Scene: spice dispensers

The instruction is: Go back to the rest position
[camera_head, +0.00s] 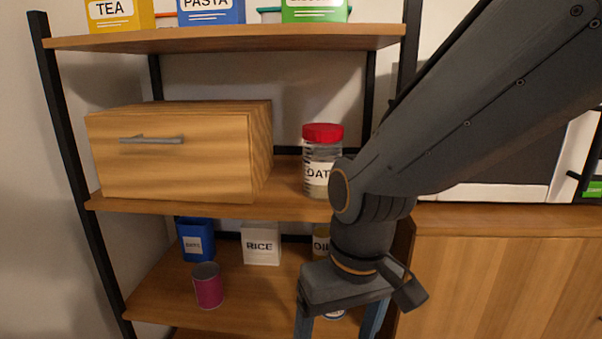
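My arm comes in from the upper right and bends down in front of the shelf's right side. My gripper (338,325) points down at the bottom edge of the picture. Its two blue-grey fingers are wide apart, and their tips are cut off by the frame. Part of a small round item (336,315) shows between the fingers, apparently behind them; I cannot tell its distance.
A red-lidded oat jar (322,168) stands beside my arm, right of a wooden drawer box (172,152). Below are a blue box (196,240), a white rice box (261,244), a magenta can (208,286) and a partly hidden jar (321,243). A wooden cabinet (500,265) stands right.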

